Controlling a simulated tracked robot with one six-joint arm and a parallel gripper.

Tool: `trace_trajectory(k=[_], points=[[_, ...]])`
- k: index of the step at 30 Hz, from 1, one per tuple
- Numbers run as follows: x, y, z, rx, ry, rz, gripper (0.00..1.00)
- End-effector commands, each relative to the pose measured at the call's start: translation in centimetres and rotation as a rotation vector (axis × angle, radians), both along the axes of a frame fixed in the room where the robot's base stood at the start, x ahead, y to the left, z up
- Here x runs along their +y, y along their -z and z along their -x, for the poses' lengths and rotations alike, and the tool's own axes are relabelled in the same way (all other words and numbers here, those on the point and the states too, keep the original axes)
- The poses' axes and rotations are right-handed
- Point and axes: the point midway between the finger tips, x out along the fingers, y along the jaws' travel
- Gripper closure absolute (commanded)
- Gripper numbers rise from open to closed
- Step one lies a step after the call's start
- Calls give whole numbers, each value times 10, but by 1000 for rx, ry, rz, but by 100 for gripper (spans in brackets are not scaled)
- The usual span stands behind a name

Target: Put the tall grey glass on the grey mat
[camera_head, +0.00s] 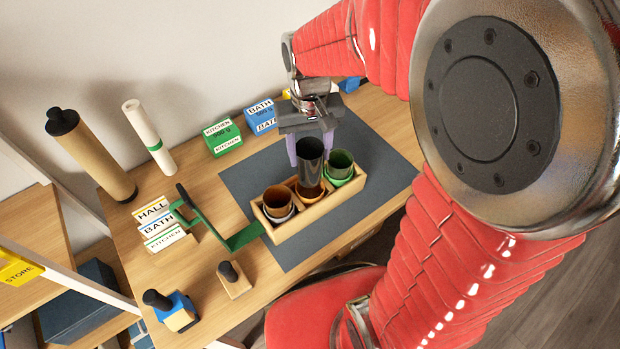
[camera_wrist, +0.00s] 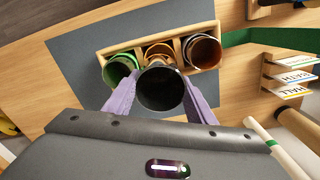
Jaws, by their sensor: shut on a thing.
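The tall grey glass (camera_head: 310,152) is dark and open at the top. My gripper (camera_head: 310,144) is shut on it, with lilac fingers on both sides. In the wrist view the glass (camera_wrist: 161,90) points its dark mouth at the camera, between the fingers (camera_wrist: 160,98). It stands at the middle of a three-part wooden crate, over or beside an orange cup (camera_head: 309,192); I cannot tell whether its base is inside or above the crate. The grey mat (camera_head: 385,142) lies under and around the crate (camera_head: 290,234). It also shows in the wrist view (camera_wrist: 78,52).
The crate also holds a brown cup (camera_head: 278,199) on the left and a green cup (camera_head: 340,160) on the right. A green bracket (camera_head: 243,237) and labelled cards (camera_head: 158,222) lie left. Green and blue boxes (camera_head: 222,137) stand behind. Bare mat shows right of the crate.

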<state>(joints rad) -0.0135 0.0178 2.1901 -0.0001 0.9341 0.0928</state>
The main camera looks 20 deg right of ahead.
Motion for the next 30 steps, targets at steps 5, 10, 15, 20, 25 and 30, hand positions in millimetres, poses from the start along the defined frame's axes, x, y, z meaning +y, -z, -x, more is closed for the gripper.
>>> trace_trajectory(k=[5,10,15,20,25,30], points=[[0,-8,-20,-1,-20,0,78],[0,-13,-56,0,-45,0,78],[-1,-9,-92,1,-63,1,78],[-2,1,-120,1,-73,1,78],[-4,16,-140,0,-78,1,78],[-5,32,-152,0,-79,1,78]])
